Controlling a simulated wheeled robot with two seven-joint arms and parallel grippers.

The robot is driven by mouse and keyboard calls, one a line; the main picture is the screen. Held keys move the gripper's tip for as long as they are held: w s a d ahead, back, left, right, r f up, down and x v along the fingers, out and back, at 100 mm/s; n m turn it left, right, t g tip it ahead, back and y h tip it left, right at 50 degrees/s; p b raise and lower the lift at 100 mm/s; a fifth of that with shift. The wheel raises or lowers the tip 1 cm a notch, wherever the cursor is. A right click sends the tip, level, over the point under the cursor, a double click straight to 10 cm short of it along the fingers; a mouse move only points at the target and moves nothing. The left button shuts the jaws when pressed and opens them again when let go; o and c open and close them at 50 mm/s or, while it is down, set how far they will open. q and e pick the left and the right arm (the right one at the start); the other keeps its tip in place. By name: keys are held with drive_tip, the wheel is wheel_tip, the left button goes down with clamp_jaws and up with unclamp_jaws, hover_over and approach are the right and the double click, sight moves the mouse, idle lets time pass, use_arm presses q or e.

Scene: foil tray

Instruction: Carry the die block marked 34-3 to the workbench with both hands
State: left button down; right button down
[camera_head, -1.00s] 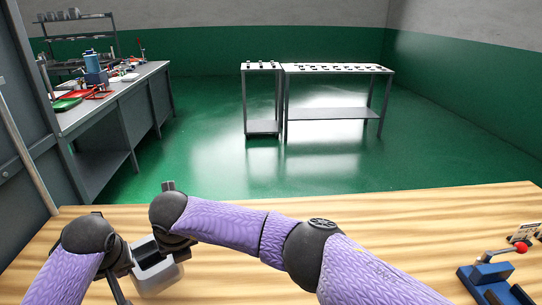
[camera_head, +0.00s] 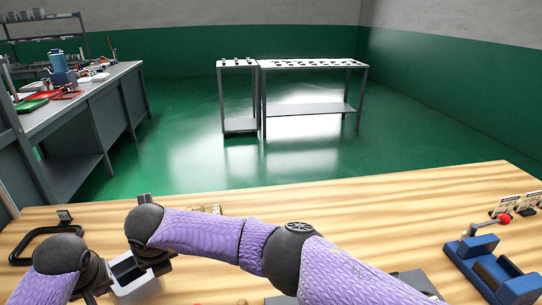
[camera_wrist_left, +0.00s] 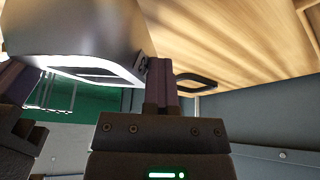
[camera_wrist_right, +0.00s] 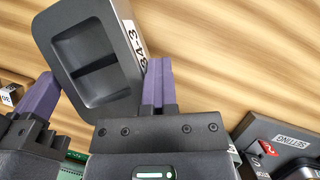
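The die block (camera_head: 137,286) is a grey metal block with a hollow top, between my two grippers at the lower left of the head view. In the right wrist view the block (camera_wrist_right: 97,62) shows its 34-3 label on one side. The fingers of my right gripper (camera_wrist_right: 103,90) lie on either side of it. In the left wrist view the block (camera_wrist_left: 85,30) fills the upper left. The fingers of my left gripper (camera_wrist_left: 92,88) stand on either side of it, one against its wall. In the head view my left gripper (camera_head: 98,275) is partly hidden by its wrist.
A wooden table (camera_head: 350,215) spans the foreground. A black handle (camera_head: 35,240) lies at its left, and a blue clamp device (camera_head: 490,270) stands at its right. A grey workbench (camera_head: 85,100) stands at the left wall. Two grey stands (camera_head: 310,64) are farther back, with open green floor between.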

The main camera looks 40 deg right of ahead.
use_arm(q)
drive_tip(key=shift+d, duration=0.35)
use_arm(e)
drive_tip(key=shift+a, duration=0.3)
